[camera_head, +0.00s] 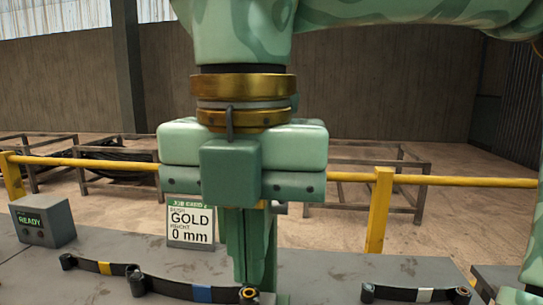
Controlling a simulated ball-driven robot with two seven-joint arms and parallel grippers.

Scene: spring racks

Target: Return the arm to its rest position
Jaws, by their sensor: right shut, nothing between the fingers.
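My right gripper (255,278) hangs straight down in the middle of the head view, at the end of the green arm with brass-coloured rings. Its fingers are shut and hold nothing. The fingertips are over the bench, close to the gold-ringed right end of the bar with a blue band (203,293). I cannot tell whether they touch it. My left gripper is not in view.
A grey bench (320,265) carries a bar with a yellow band (105,267), a bar with a white band (425,295), a READY box (43,221) and a card reading GOLD, 0 mm (190,225). A yellow rail (450,181) runs behind it.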

